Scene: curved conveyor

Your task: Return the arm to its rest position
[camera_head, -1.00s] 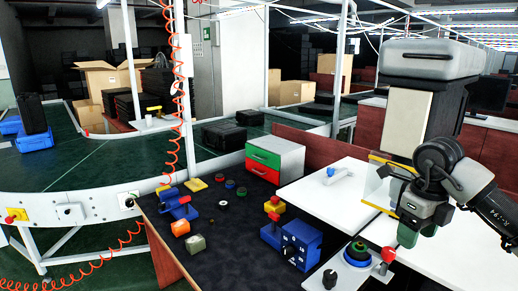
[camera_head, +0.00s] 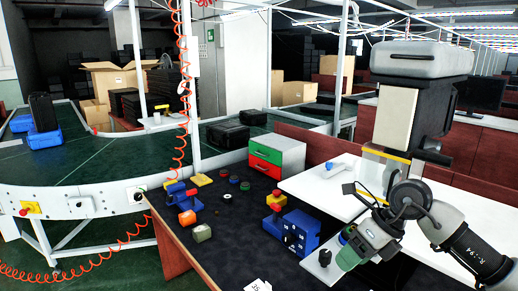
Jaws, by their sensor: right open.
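The jaws are open, with green parts at the tip, and I see nothing held. The gripper hides part of the bench fittings behind it. A black knob (camera_head: 325,257) shows just left of the jaws. My left gripper is not in view.
A blue box with dials (camera_head: 300,235) stands on the dark mat (camera_head: 240,240) just left of the right gripper. Several small coloured parts lie further left. A red-and-green drawer unit (camera_head: 277,153) is behind. A tall grey-topped unit (camera_head: 420,60) rises behind the arm.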

